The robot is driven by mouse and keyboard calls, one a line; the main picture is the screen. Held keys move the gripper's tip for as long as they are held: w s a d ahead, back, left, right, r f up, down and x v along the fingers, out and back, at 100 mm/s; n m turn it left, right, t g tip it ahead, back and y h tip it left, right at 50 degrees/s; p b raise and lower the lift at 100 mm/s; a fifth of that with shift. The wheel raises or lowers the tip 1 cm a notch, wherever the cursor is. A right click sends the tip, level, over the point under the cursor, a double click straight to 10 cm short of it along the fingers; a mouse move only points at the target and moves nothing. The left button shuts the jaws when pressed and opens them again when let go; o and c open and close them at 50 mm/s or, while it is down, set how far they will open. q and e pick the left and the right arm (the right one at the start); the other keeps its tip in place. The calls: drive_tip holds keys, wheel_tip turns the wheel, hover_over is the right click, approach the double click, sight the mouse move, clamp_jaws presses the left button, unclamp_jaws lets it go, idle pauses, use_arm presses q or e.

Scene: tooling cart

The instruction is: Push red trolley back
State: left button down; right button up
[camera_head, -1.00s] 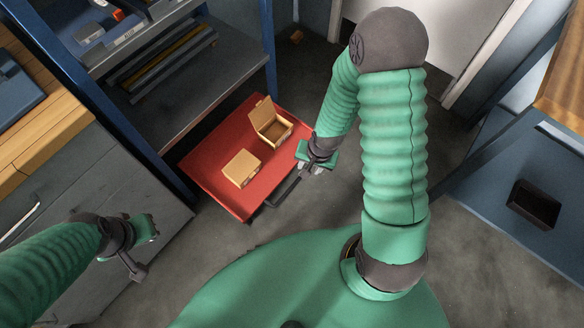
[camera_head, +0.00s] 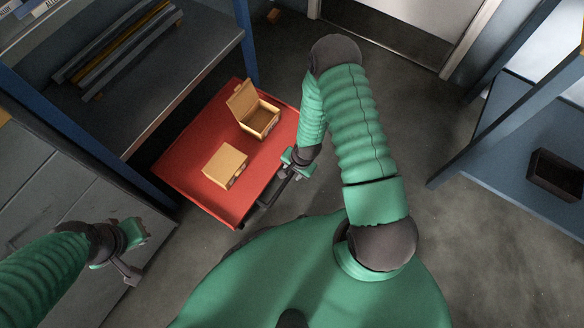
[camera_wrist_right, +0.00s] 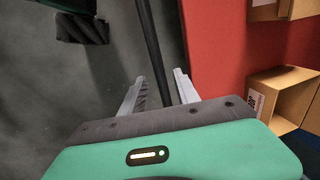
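The red trolley (camera_head: 184,160) stands low on the floor, partly under the shelf unit, and carries two cardboard boxes. Its dark handle (camera_head: 265,196) runs along the side nearest my body. My right gripper (camera_head: 292,170) is at the far end of this handle. In the right wrist view, the open fingers (camera_wrist_right: 158,85) lie on either side of the black handle bar (camera_wrist_right: 153,45), with gaps visible. The red trolley (camera_wrist_right: 228,40) is right of the bar there. My left gripper (camera_head: 128,258) hangs away from the trolley at lower left; its finger opening is unclear.
An open box (camera_head: 262,118) and a closed box (camera_head: 225,166) sit on the trolley. A blue-posted shelf (camera_head: 185,75) overhangs its left side. A blue table with a black bin (camera_head: 557,174) stands at right. Floor between is clear.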

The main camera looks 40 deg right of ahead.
drive_tip(key=shift+w+a+f, duration=0.1)
drive_tip(key=shift+w+f, duration=0.05)
drive_tip(key=shift+f, duration=0.35)
drive_tip(key=shift+w+a+f, duration=0.1)
drive_tip(key=shift+f, duration=0.4)
drive_tip(key=shift+d, duration=0.1)
clamp_jaws()
idle(0.6)
